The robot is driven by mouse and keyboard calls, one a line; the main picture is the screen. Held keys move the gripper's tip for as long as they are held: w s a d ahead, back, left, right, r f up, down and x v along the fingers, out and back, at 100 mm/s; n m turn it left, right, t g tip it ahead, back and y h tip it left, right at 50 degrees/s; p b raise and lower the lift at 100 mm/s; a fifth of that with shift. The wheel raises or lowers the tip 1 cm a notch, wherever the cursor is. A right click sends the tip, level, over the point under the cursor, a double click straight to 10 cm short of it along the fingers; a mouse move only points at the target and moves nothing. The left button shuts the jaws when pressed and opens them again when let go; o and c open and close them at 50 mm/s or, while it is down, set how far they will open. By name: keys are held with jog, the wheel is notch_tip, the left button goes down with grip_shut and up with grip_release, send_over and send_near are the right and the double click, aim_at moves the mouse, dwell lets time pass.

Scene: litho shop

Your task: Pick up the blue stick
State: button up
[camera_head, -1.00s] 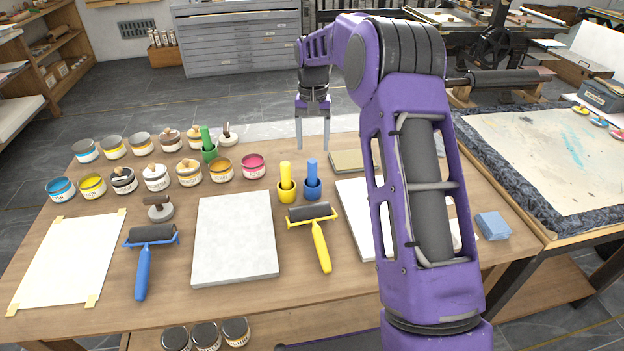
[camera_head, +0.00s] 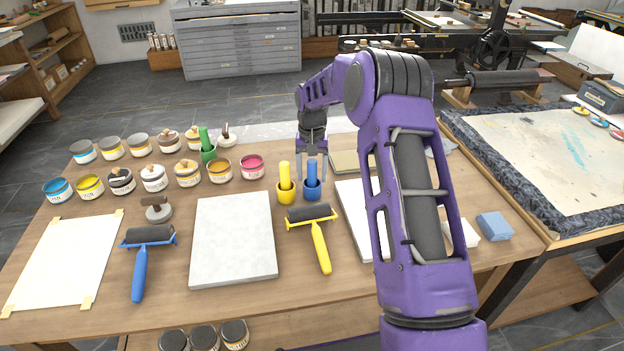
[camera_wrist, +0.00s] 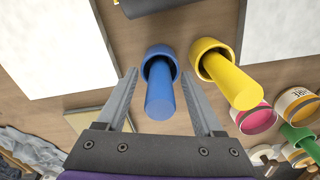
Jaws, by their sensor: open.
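The blue stick (camera_head: 312,171) stands upright in a small blue cup (camera_head: 313,193) near the middle of the table. In the wrist view the blue stick (camera_wrist: 159,92) lies between the two open fingers of my gripper (camera_wrist: 160,85), and its blue cup (camera_wrist: 159,54) is just past the fingertips. In the head view my gripper (camera_head: 311,180) points down around the blue stick. I cannot tell whether a finger touches it. A yellow stick (camera_head: 284,175) in a yellow cup (camera_head: 287,195) stands close on the left.
A yellow-handled roller (camera_head: 320,245) lies in front of the cups. A pale slab (camera_head: 234,240) and a blue-handled roller (camera_head: 139,272) lie to the left. Several ink cans (camera_head: 219,169) stand at the left back, with a green stick (camera_head: 206,141) among them. A blue block (camera_head: 494,226) lies at right.

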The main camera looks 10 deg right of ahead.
grip_shut()
jog(key=shift+r, duration=0.15)
